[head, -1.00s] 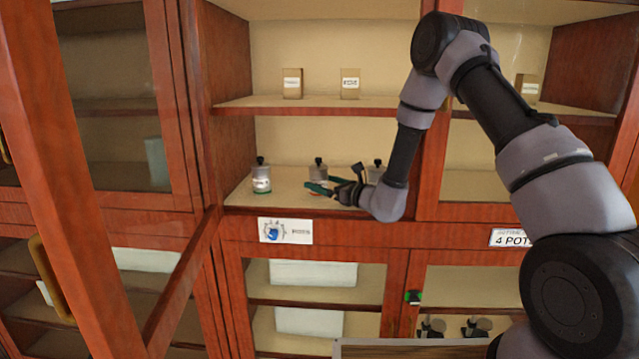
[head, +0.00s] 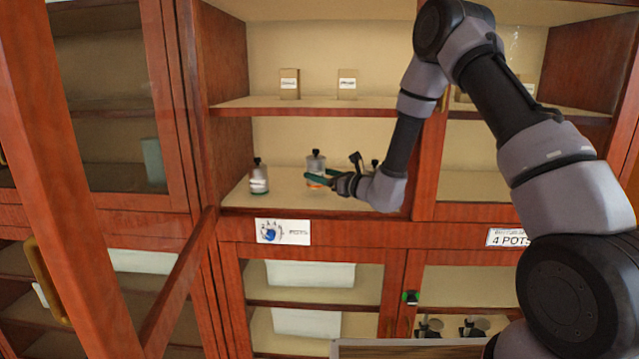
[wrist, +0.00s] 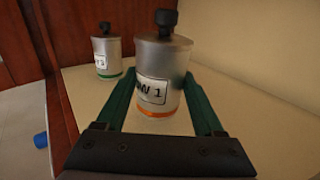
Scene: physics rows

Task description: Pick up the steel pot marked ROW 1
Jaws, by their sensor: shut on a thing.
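The steel pot marked ROW 1 (head: 316,165) has a black knob and an orange band at its base. It stands upright between my fingers, and its label, partly cut by the curve, shows in the wrist view (wrist: 152,90). My gripper (head: 318,180) is shut on this pot, with one green finger along each side in the wrist view (wrist: 160,105). The pot looks slightly raised over the shelf, but its underside is hard to make out.
A second pot with a green band (wrist: 107,56) stands on the shelf (head: 285,198) to the left, also in the head view (head: 259,178). Another knob (head: 374,164) shows behind my arm at right. An upper shelf (head: 310,103) with small boxes is above. An open door frame (head: 180,285) is at left.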

